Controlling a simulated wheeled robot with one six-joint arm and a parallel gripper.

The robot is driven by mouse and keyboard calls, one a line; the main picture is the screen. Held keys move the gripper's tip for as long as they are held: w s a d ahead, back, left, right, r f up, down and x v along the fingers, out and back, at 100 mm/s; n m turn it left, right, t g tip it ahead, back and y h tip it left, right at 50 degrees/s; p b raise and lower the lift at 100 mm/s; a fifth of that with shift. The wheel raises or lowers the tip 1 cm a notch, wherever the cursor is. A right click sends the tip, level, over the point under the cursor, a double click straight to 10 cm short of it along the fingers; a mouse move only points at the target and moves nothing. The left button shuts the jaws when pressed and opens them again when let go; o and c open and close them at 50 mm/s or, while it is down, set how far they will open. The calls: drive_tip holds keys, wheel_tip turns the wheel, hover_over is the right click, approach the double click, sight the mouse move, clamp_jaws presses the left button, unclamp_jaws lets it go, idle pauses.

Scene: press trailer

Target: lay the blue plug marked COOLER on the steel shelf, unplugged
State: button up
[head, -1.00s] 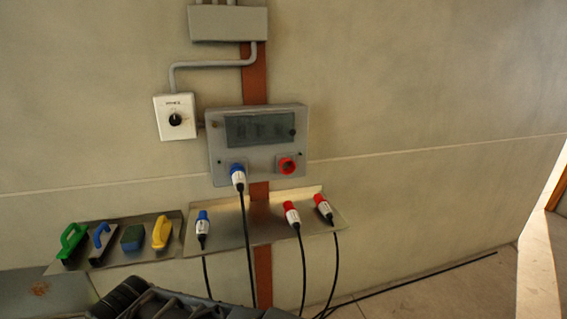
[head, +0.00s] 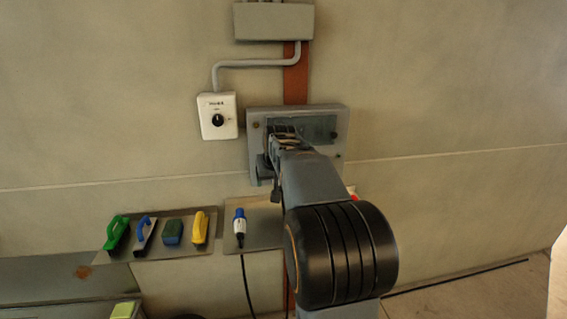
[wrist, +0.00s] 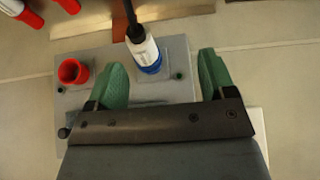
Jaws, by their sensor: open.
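A white-and-blue plug (wrist: 146,50) on a black cable sits in the blue socket of the grey panel (wrist: 165,85). My gripper (wrist: 162,64) is open, its green fingers on either side of the plug and apart from it. In the head view my gripper (head: 284,137) is in front of the panel (head: 342,122), and my arm hides the socketed plug. A second blue-and-white plug (head: 239,226) lies on the steel shelf (head: 262,238). No COOLER marking is legible on either plug.
The panel's red socket (wrist: 73,72) is empty. Red plugs (wrist: 30,19) lie on the shelf, mostly hidden by my arm in the head view. Green (head: 117,232), blue and yellow hand tools lie on a plate to the left. A white rotary switch box (head: 217,116) is beside the panel.

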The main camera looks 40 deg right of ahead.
drive_tip(key=shift+m, duration=0.3)
drive_tip(key=shift+w+d+f+b, duration=0.4)
drive_tip(key=shift+w+d+f, duration=0.75)
drive_tip(key=shift+f, duration=0.2)
drive_tip(key=shift+w+d+f+b, duration=0.35)
drive_tip(key=shift+w+d+f, duration=0.8)
drive_tip(key=shift+f, duration=0.15)
drive_tip(key=shift+w+d+f+b, duration=0.4)
drive_tip(key=shift+w+d+f, duration=0.75)
drive_tip(key=shift+f, duration=0.2)
drive_tip(key=c, duration=1.1)
